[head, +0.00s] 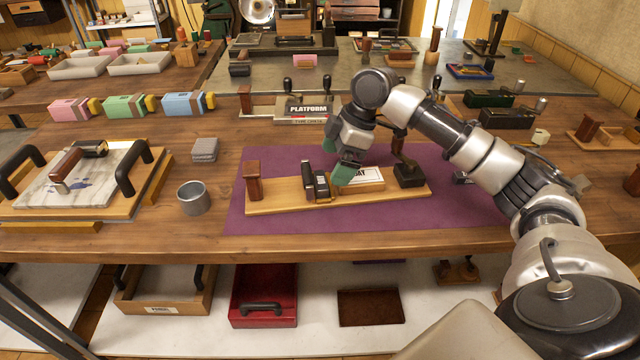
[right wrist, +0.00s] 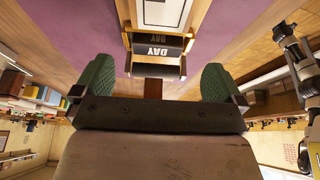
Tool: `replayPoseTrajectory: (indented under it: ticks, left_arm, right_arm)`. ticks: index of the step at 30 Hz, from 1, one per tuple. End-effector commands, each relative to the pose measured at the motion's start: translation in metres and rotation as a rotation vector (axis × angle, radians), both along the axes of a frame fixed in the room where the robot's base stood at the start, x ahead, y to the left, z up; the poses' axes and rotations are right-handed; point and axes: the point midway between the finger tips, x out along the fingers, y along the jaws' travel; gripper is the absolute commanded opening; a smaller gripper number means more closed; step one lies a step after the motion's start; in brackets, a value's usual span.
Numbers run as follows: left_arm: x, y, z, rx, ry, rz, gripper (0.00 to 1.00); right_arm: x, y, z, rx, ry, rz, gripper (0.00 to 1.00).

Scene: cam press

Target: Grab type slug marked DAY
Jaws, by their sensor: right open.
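The type slug marked DAY (right wrist: 157,52) is a dark block with pale letters in the right wrist view. In the head view dark upright blocks (head: 315,182) stand on a long wooden base (head: 285,203), left of a wooden block with a white card (head: 368,176). My right gripper (head: 338,160) is open just above and beside them, its green fingertips apart. In the right wrist view my right gripper (right wrist: 157,84) has its fingers to either side of the slug's line, with the slug beyond the tips and nothing held. My left gripper is not in view.
The base lies on a purple mat (head: 470,210), with a wooden post (head: 252,183) at its left and a black block (head: 408,175) at its right. A metal cup (head: 194,198) and grey block (head: 204,150) stand left. A PLATFORM sign (head: 307,109) is behind.

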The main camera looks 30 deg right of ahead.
Motion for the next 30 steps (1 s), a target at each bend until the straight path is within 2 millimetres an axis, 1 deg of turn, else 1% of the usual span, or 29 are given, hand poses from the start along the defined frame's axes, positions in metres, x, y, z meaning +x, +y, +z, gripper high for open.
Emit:
replayPoseTrajectory:
  ticks: [2, 4, 8, 10, 12, 16, 22, 24, 29, 30]
  left_arm:
    - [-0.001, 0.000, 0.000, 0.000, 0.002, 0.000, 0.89]
    - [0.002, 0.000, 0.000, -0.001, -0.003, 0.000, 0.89]
    - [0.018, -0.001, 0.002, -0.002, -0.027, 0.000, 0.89]
    - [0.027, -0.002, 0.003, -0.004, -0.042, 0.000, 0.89]
    - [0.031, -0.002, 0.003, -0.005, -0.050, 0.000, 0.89]
    - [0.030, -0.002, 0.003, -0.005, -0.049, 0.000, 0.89]
    - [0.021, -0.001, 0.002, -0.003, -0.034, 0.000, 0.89]
    - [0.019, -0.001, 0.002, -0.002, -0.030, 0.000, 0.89]
    - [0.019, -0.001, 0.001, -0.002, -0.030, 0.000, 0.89]
    - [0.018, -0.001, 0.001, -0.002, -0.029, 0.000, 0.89]
  right_arm:
    - [0.001, 0.002, -0.004, -0.001, 0.001, 0.000, 1.00]
    - [0.002, 0.003, -0.007, 0.000, 0.002, -0.001, 1.00]
    - [0.005, 0.010, -0.019, 0.001, 0.002, 0.001, 1.00]
    - [0.009, 0.016, -0.027, 0.001, 0.002, 0.001, 1.00]
    - [0.011, 0.020, -0.038, 0.000, 0.002, 0.001, 1.00]
    - [0.013, 0.024, -0.050, -0.001, 0.001, 0.000, 1.00]
    - [0.011, 0.025, -0.055, -0.003, 0.008, 0.002, 1.00]
    - [0.011, 0.025, -0.056, -0.003, 0.008, 0.003, 0.86]
    - [0.012, 0.025, -0.056, -0.004, 0.007, 0.002, 0.61]
    - [0.012, 0.025, -0.056, -0.005, 0.006, 0.002, 0.55]
